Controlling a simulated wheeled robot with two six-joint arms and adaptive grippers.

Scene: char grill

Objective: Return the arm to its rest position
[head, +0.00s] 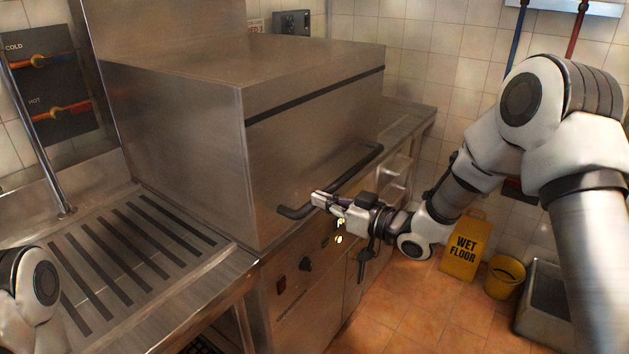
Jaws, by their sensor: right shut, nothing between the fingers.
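My right arm reaches in from the right of the head view. Its gripper (325,203) is shut and empty, pointing left. In the picture its fingertips overlap the dark bar handle (294,212) on the front of the steel grill hood (320,150); I cannot tell whether they touch. The hood is down, with a dark seam near its top. Of my left arm only a rounded joint shows at the lower left edge; its gripper is out of view.
A slotted steel drainboard (205,225) lies at left. A yellow wet-floor sign (463,250), a yellow bucket (503,279) and a grey bin (543,300) stand on the tiled floor at right.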

